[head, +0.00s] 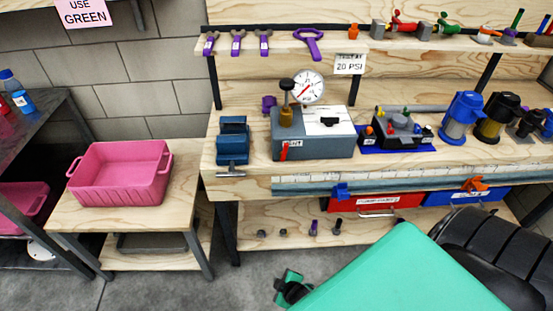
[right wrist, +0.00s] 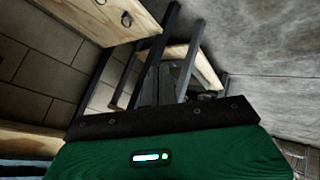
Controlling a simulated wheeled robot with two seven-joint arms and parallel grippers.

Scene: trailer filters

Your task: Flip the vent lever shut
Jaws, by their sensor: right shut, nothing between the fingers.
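The red vent lever (head: 284,151) is on the front face of a grey test box (head: 340,147), beside a small "VENT" label. The lever stands nearly upright, leaning slightly. The box stands on the wooden workbench and carries a round pressure gauge (head: 308,87). My right gripper (head: 285,290) is low at the bottom of the head view, well below and in front of the bench, apart from the lever. In the right wrist view its fingers (right wrist: 160,85) are together and hold nothing. The lever does not show there. My left gripper is not in view.
A blue vise (head: 232,140) stands left of the box, and a blue mat with a black fixture (head: 400,130) stands right. A pink bin (head: 120,172) sits on a low side table. A rail runs along the bench front, above red and blue drawers (head: 375,201).

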